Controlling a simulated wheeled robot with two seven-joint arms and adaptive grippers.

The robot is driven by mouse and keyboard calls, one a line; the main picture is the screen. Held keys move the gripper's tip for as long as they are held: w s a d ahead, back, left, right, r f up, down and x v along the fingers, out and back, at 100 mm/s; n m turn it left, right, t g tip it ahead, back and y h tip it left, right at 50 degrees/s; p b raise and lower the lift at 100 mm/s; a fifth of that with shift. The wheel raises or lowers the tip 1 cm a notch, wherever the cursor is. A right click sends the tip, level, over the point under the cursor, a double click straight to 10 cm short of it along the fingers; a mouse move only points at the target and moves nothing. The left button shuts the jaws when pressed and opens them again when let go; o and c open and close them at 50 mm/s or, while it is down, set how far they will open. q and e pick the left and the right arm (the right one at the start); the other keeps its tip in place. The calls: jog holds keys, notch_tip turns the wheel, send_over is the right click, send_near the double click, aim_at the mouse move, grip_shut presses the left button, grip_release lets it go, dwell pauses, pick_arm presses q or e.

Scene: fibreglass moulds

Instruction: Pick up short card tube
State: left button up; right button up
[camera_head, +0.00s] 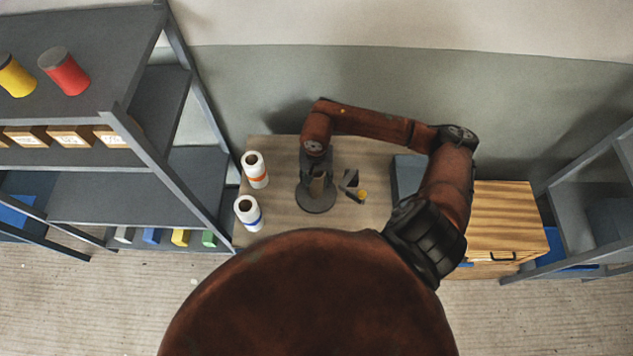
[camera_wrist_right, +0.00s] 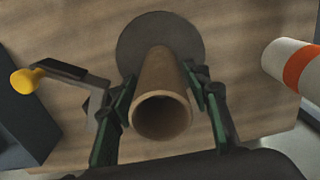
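The short card tube (camera_wrist_right: 163,108) is a brown hollow cylinder. In the right wrist view its open end faces the camera, and beyond it is a dark round disc (camera_wrist_right: 150,28). My right gripper (camera_wrist_right: 161,80) has its green-padded fingers on either side of the tube, very close to it. I cannot tell whether both pads press on it. In the head view the right gripper (camera_head: 317,172) points down around the tube (camera_head: 317,187), which is partly hidden, over the disc (camera_head: 316,205) on the wooden table (camera_head: 285,222). My left gripper is not in view.
Two white rolls, one with an orange band (camera_head: 256,170) and one with a blue band (camera_head: 248,212), stand at the table's left. A small grey piece with a yellow knob (camera_head: 362,195) lies right of the disc. A grey box (camera_head: 407,176) stands further right. Shelves (camera_head: 150,190) flank the left.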

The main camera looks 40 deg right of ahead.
jog(key=c, duration=0.8)
jog(key=shift+r, duration=0.1)
